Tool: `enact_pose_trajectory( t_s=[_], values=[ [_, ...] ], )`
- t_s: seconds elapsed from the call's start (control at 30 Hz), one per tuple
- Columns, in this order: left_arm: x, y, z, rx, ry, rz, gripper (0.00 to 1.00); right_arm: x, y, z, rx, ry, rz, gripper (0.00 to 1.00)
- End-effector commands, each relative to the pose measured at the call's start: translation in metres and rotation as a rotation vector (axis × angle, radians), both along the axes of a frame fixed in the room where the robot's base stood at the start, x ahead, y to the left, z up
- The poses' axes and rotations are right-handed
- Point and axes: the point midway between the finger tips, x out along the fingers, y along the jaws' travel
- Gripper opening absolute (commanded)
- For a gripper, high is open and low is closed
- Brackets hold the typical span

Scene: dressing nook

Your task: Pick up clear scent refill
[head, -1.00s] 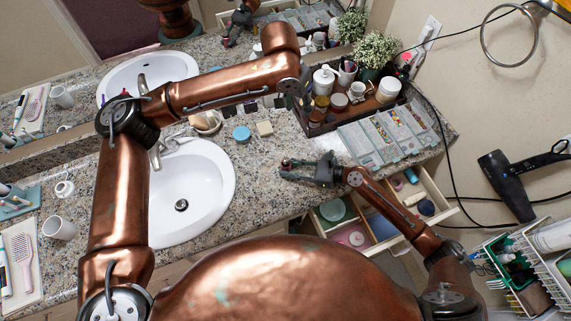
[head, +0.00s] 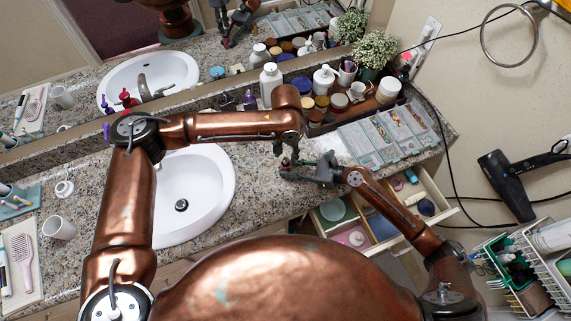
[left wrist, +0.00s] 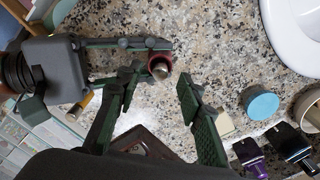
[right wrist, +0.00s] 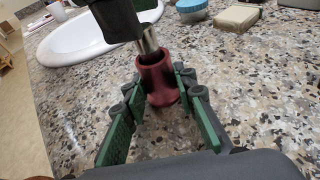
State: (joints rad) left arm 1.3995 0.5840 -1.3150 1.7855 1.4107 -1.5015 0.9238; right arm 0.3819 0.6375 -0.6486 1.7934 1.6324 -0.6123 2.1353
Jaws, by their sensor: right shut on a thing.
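My right gripper (right wrist: 155,98) is shut on a small dark red holder (right wrist: 158,78) with a silver neck, held upright above the counter. From above, in the left wrist view, it is a red ring around a metallic top (left wrist: 160,67). My left gripper (left wrist: 158,80) is open, its fingers on either side of that top, apart from it as far as I can tell. In the head view both grippers meet near the right gripper (head: 290,168). I cannot pick out a clear scent refill for certain. Bottles with a purple cap (left wrist: 257,168) and a black cap (left wrist: 290,145) stand nearby.
A round blue container (left wrist: 262,103) and a pale soap bar (right wrist: 237,18) lie on the granite counter near the sink (head: 190,190). A crowded dark tray and a divided clear organizer (head: 372,142) stand to the right. An open drawer (head: 432,190) juts out below the right arm.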

Motion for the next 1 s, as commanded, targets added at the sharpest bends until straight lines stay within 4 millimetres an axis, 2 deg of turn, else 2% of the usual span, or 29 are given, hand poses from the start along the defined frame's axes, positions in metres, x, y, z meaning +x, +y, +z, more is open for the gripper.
enact_pose_trajectory(
  t_s=[0.1,0.2,0.5,0.9,1.0],
  values=[
    [0.001,0.001,-0.019,0.001,0.002,0.001,0.35,0.000,0.000,0.000,0.000,0.000,0.000,0.12],
    [0.001,0.001,-0.030,0.001,0.001,0.001,0.35,0.000,0.000,0.000,0.000,0.000,0.000,0.12],
    [0.001,0.000,-0.034,-0.001,0.001,0.001,0.35,0.000,0.000,0.000,0.000,0.000,0.000,0.12],
    [0.001,0.000,-0.034,-0.001,0.001,0.000,0.07,0.000,0.000,0.000,0.000,0.000,0.000,0.12],
    [0.001,0.000,-0.034,-0.001,0.001,0.000,0.04,0.000,0.000,0.000,0.000,0.000,0.000,0.12]
  ],
)
